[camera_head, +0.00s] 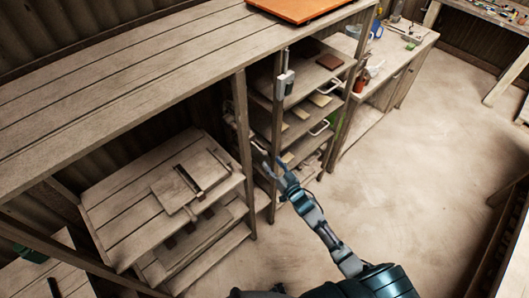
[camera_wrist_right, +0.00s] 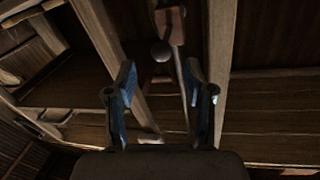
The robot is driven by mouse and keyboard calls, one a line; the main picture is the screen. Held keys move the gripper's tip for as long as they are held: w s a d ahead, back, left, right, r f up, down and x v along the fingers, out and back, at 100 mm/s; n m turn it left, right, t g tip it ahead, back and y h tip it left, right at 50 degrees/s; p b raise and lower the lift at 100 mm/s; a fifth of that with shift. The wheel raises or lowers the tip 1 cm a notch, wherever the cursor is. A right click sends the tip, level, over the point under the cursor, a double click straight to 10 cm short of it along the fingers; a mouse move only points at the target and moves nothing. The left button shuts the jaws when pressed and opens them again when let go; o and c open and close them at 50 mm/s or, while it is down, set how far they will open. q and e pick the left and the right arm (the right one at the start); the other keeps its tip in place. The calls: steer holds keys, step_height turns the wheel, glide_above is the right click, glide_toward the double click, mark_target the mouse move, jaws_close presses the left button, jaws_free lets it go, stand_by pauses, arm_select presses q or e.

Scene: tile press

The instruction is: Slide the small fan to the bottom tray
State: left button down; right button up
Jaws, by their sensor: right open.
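My right gripper (camera_head: 277,168) reaches in from the lower right toward the front of the tall shelf rack. It is open and empty, close to the wooden post (camera_head: 243,135) at the rack's left side. In the right wrist view its two blue fingers (camera_wrist_right: 160,78) stand apart, with a thin rod, a round grey knob (camera_wrist_right: 161,51) and a reddish-brown block (camera_wrist_right: 171,22) beyond them. The rack holds several stacked trays (camera_head: 299,112), some with pale handles; the lowest are partly hidden by my arm. I cannot clearly pick out a small fan. My left gripper is out of view.
A long plank worktop (camera_head: 130,75) runs above the rack, with an orange board (camera_head: 301,8) on it. A lower slatted shelf (camera_head: 125,215) stands at left, carrying a wooden board. A side bench (camera_head: 405,45) stands at back right. The floor (camera_head: 430,170) at right is clear.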

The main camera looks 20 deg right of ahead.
mark_target(264, 152)
steer(key=x, duration=0.6)
steer(key=shift+w+a, duration=0.1)
steer(key=shift+w, duration=0.25)
jaws_close()
